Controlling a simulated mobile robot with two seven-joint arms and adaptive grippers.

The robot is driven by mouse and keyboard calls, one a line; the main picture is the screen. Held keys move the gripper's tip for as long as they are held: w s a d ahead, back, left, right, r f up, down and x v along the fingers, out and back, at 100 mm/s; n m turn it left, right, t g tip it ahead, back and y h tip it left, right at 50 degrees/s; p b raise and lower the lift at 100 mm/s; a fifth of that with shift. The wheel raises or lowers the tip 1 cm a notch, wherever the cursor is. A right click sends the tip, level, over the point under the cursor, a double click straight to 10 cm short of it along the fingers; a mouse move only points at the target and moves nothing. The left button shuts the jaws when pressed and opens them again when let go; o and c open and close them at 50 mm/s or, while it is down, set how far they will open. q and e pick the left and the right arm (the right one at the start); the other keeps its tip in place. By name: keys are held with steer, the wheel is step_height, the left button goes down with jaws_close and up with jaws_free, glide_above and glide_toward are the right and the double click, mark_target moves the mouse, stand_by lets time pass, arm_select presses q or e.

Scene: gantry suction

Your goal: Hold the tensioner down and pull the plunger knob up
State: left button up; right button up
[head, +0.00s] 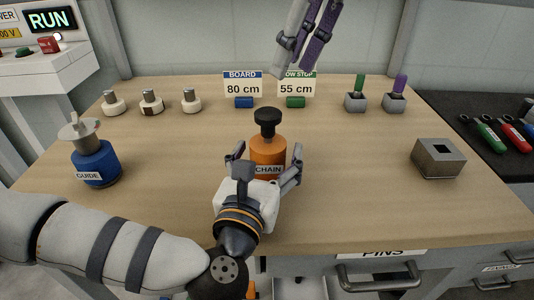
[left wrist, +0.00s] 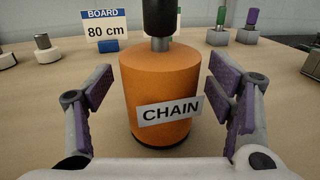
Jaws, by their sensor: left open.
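The tensioner is an orange cylinder (head: 267,152) labelled CHAIN, upright mid-table. A black plunger knob (head: 267,116) stands on a short metal stem on its top. In the left wrist view the orange body (left wrist: 158,85) fills the middle and the knob's top is cut off. My left gripper (head: 267,158) is open, with one purple-padded finger on each side of the body and a visible gap at both sides. My right gripper (head: 304,50) hangs high beyond the tensioner, away from the knob; its finger gap is unclear.
A blue GUIDE bottle (head: 95,165) stands at left and a grey square-holed block (head: 438,160) at right. Behind are several white-based pegs (head: 151,103), BOARD (head: 243,86) and partly hidden STOP (head: 297,86) signs, and green (head: 358,96) and purple (head: 396,96) handled pieces.

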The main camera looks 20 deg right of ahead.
arm_select(q)
steer(key=shift+w+d, duration=0.1)
steer(key=shift+w, duration=0.05)
steer(key=c, duration=0.3)
stand_by(0.4)
steer(key=shift+c, duration=0.2)
jaws_close()
